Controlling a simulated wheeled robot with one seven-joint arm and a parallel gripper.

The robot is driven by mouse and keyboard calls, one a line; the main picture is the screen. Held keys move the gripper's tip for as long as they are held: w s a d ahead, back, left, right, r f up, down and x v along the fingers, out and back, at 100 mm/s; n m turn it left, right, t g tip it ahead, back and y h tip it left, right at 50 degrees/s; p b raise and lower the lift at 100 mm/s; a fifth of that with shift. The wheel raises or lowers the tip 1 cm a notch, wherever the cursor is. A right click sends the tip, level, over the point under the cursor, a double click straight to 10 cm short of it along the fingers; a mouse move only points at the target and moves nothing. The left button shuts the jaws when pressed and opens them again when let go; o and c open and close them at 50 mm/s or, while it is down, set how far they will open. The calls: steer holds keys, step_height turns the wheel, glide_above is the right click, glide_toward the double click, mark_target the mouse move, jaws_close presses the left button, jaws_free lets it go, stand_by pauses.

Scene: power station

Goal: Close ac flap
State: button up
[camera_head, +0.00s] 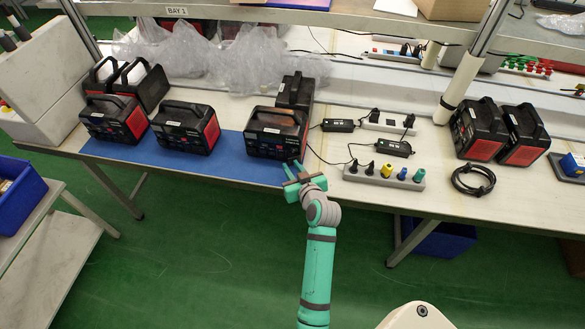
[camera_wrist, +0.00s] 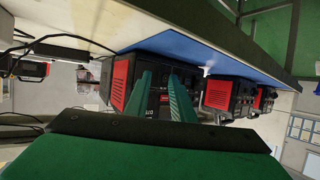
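A black and red power station (camera_head: 275,135) stands at the right end of the blue mat (camera_head: 232,165), close to the table's front edge. My gripper (camera_head: 301,172) is just in front of its lower right front. In the wrist view, which is turned nearly upside down, the same power station (camera_wrist: 122,92) is straight ahead, and the two green fingers of my gripper (camera_wrist: 164,98) stand apart with nothing seen between them. They cover part of its front face. I cannot make out the AC flap or whether the fingers touch the front.
Two more power stations (camera_head: 185,128) (camera_head: 115,119) stand on the mat to the left. A power strip (camera_head: 384,175) with coloured plugs and black adapters (camera_head: 394,147) lie to the right. A coiled black cable (camera_head: 473,180) lies farther right. The floor in front is clear.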

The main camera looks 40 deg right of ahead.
mark_target(288, 156)
jaws_close()
steer(key=shift+w+a+m, duration=0.15)
steer(key=shift+m, duration=0.15)
steer(key=shift+w+a+m+g+h, duration=0.1)
steer(key=shift+w+m+g+h, duration=0.2)
steer(key=shift+m+h, duration=0.3)
steer(key=shift+w+a+m+g+h, duration=0.1)
steer(key=shift+w+m+g+h, duration=0.25)
steer(key=shift+h, duration=0.35)
steer(key=shift+w+m+g+h, duration=0.25)
steer(key=shift+m+g+h, duration=0.05)
steer(key=shift+m+h, duration=0.3)
steer(key=shift+w+m+g+h, duration=0.2)
steer(key=shift+m+g+h, duration=0.05)
steer(key=shift+m+h, duration=0.3)
steer(key=shift+w+m+g+h, duration=0.35)
steer(key=shift+m+g+h, duration=0.1)
steer(key=shift+m+g, duration=0.35)
jaws_free()
